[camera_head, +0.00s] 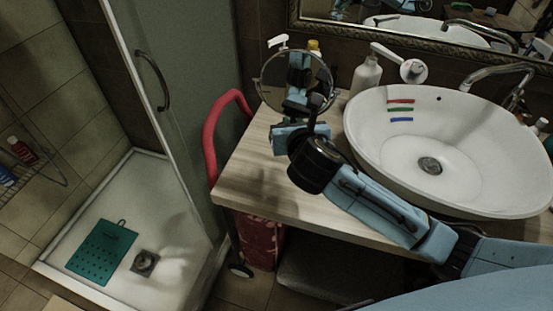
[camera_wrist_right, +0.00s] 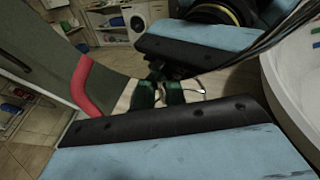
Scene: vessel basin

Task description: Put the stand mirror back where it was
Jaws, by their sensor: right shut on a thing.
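The round stand mirror (camera_head: 272,76) is at the left rear of the wooden counter in the head view, its glass reflecting my right gripper. My right gripper (camera_head: 303,106) is in front of the mirror's lower part and shut on it. In the right wrist view, the green finger pads of my right gripper (camera_wrist_right: 160,95) are close together, with thin shiny metal just beyond them. The gripper hides the mirror's stem and base, so I cannot tell whether it touches the counter. My left gripper is not in view.
The white basin (camera_head: 450,185) fills the counter's right side. A yellow-capped bottle (camera_head: 314,47) is behind the mirror. The wooden counter's (camera_head: 250,180) front left is clear; a red handle (camera_head: 209,135) borders it.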

